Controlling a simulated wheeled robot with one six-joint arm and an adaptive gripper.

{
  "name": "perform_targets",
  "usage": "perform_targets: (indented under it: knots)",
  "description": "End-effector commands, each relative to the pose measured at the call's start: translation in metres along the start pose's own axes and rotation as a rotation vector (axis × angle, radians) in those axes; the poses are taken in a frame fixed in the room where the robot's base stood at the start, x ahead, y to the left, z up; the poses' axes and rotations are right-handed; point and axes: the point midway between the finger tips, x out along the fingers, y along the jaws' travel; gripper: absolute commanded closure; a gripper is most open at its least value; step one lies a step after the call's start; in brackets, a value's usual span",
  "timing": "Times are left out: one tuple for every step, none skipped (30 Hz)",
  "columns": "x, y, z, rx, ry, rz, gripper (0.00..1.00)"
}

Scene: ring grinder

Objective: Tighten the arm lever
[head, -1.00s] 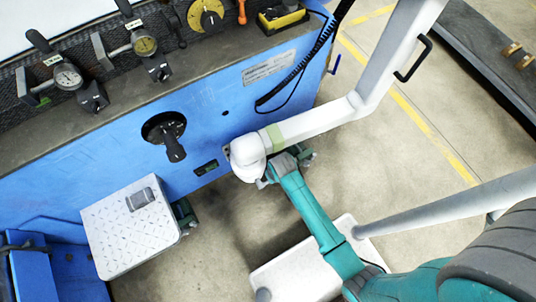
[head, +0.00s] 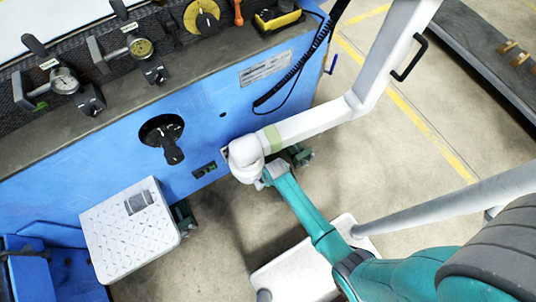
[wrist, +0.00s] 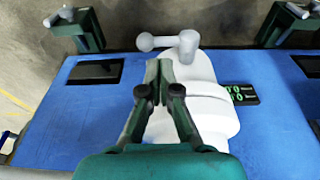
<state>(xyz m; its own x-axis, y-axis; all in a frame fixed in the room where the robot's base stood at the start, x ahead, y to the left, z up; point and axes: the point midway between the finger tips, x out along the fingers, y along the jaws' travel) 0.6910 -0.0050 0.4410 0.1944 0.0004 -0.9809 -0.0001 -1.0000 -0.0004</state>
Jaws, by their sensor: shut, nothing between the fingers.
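The arm lever (wrist: 164,41) shows in the wrist view as a short white rod with a ball at its left end and a round hub at its right end. It sits by the white arm joint (wrist: 205,100), which also shows in the head view (head: 245,155). My gripper (wrist: 159,66) is shut and empty. Its fingertips are just below the rod in the wrist picture; I cannot tell whether they touch it. In the head view my gripper (head: 268,175) is beside the joint's lower right side, its fingertips mostly hidden. The lever cannot be made out there.
A black handle (head: 170,145) sticks out left of the joint. A white step plate (head: 130,230) is at lower left. Bare floor (head: 225,235) lies below the joint.

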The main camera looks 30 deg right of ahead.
Motion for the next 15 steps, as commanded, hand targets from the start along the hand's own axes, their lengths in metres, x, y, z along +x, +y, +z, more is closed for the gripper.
perform_targets:
  knots:
    - [0.008,0.0,-0.001,0.0,-0.001,0.0,1.0]
    - [0.012,0.0,-0.001,0.0,-0.001,0.0,1.0]
    - [0.018,0.0,0.0,0.0,-0.002,0.0,1.0]
    - [0.022,0.0,-0.001,0.0,-0.001,0.0,1.0]
    - [0.026,0.0,-0.001,0.0,-0.001,0.0,1.0]
    - [0.031,0.0,-0.001,0.0,-0.001,0.0,1.0]
    - [0.035,0.0,-0.001,0.0,-0.001,0.0,1.0]
    - [0.038,0.0,0.0,0.0,-0.002,0.0,1.0]
    - [0.042,0.0,-0.001,0.0,0.0,0.0,1.0]
    - [0.044,0.0,-0.001,0.0,0.0,0.0,1.0]
    - [0.046,0.0,-0.001,0.0,0.0,0.0,1.0]
    - [0.05,0.0,-0.001,0.0,-0.001,0.0,1.0]
    - [0.051,0.0,-0.001,0.0,0.0,0.0,1.0]
    - [0.053,0.0,-0.001,0.0,0.001,0.0,1.0]
    - [0.054,0.0,0.0,0.0,0.0,0.0,1.0]
